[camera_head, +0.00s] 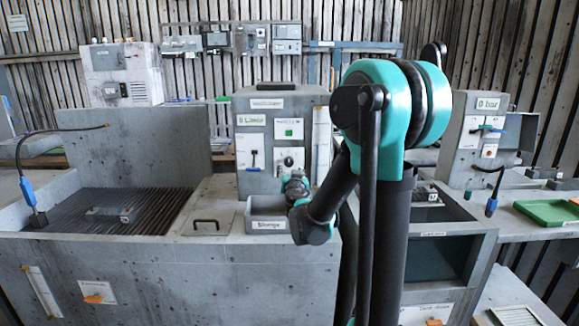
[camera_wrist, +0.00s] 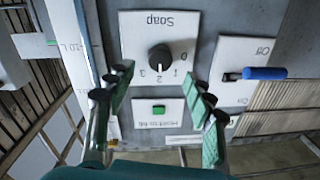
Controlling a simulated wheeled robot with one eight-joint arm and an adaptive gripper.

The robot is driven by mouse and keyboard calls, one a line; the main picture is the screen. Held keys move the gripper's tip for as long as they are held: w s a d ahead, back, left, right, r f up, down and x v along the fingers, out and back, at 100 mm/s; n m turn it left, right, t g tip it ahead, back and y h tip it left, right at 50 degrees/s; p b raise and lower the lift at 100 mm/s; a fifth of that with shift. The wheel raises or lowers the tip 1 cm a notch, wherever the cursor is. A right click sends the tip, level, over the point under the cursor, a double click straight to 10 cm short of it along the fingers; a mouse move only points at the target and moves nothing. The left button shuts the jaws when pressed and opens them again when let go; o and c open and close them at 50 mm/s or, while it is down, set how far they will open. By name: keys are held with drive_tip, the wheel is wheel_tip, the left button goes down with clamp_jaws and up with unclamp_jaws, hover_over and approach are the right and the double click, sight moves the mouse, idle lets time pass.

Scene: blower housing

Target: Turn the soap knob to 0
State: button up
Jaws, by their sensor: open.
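The soap knob (camera_wrist: 160,57) is a round black knob on a white plate labelled "Soap", upside down in the wrist view. Numbers including 0, 1 and 2 stand around it; 0 is at its right. In the head view the knob (camera_head: 289,160) is on the front of the grey upright box. My gripper (camera_wrist: 161,93) is open, its padded fingers wide apart on either side below the knob in the picture, holding nothing. In the head view my gripper (camera_head: 296,186) is just in front of the knob, partly hidden by my arm.
A plate with a green button (camera_wrist: 158,109) sits beside the soap plate. A blue-handled switch (camera_wrist: 264,73) marked "Off" sticks out at the right. In the head view a storage tray (camera_head: 267,225) lies below my gripper, and a slatted basin (camera_head: 90,220) is at the left.

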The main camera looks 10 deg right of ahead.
sight(289, 163)
drive_tip(key=shift+w+d, duration=0.2)
drive_tip(key=shift+w, duration=2.55)
drive_tip(key=shift+c, duration=0.4)
drive_tip(key=c, duration=1.1)
